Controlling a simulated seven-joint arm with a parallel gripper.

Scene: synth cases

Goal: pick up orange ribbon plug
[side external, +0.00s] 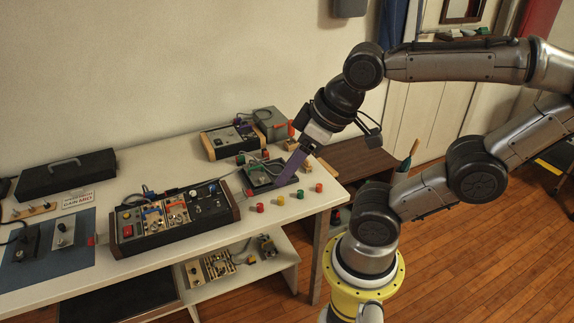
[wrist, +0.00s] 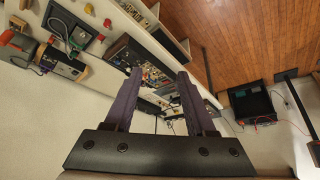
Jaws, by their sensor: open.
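The long dark synth case (side external: 180,234) with wooden ends lies on the white table and holds several modules. Small orange parts (side external: 176,208) show on its modules, but they are too small to tell which one is the ribbon plug. My gripper (side external: 281,180) has purple fingers and points down over a dark-framed green panel (side external: 258,172), to the right of the case. In the wrist view my gripper (wrist: 159,74) is open with nothing between its fingers. The synth case (wrist: 121,50) shows beyond the fingertips, partly hidden by them.
Coloured knobs, such as a yellow one (side external: 280,200) and a red one (side external: 260,207), stand near the table's right end. A smaller wood-ended case (side external: 222,148) and a grey box (side external: 268,122) stand behind. A black case (side external: 65,178) and a blue mat (side external: 48,268) lie at left.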

